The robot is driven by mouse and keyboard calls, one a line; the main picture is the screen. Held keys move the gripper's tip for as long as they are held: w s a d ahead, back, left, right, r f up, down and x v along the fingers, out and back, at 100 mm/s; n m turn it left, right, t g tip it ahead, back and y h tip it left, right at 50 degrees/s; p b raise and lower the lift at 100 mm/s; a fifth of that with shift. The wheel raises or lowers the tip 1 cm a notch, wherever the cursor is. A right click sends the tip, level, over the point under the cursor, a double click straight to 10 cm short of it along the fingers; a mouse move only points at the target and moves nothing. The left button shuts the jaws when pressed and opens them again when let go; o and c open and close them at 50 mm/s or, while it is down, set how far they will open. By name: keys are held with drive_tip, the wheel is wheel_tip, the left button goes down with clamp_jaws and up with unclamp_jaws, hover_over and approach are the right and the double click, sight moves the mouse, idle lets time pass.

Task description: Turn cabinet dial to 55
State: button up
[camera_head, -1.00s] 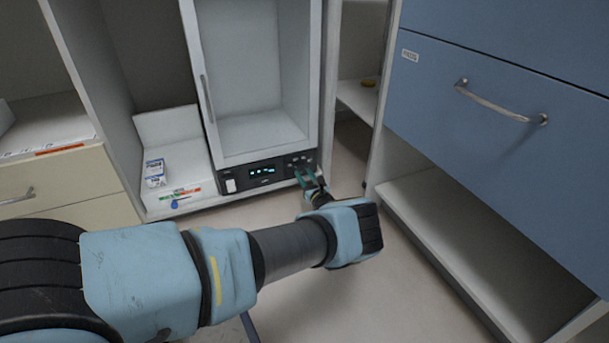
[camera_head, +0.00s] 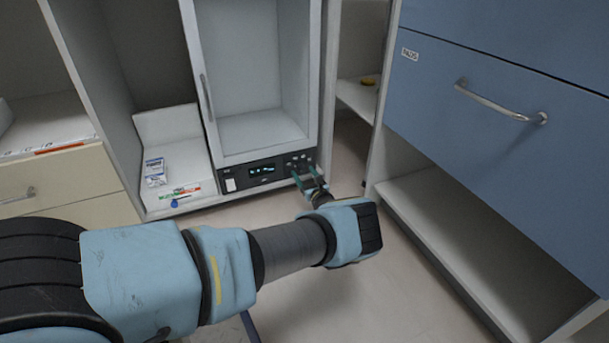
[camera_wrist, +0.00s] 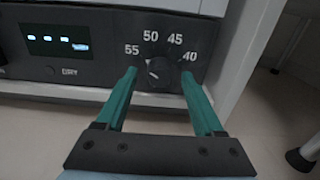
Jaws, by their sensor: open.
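The cabinet dial (camera_wrist: 158,72) is a small dark round knob on the black control panel, below the white numbers 55, 50, 45 and 40. It has a small light mark, but I cannot tell surely which number it points to. My gripper (camera_wrist: 158,75) is open, with one green finger on each side of the dial. I cannot tell whether either finger touches it. In the head view my gripper (camera_head: 305,175) reaches the right end of the panel, and its fingers partly hide the dial area.
The white cabinet (camera_head: 262,130) stands above the panel, with a lit display (camera_wrist: 55,40) at the left. A small box (camera_head: 155,172) and a blue item (camera_head: 175,204) are on the left shelf. A blue drawer unit (camera_head: 490,110) stands at the right. The floor between is clear.

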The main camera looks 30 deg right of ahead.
drive_tip(key=shift+s, duration=0.1)
drive_tip(key=s+a+p, duration=0.1)
drive_tip(key=s+p, duration=0.3)
drive_tip(key=s, duration=0.6)
drive_tip(key=shift+s, duration=0.3)
drive_tip(key=shift+a, duration=0.1)
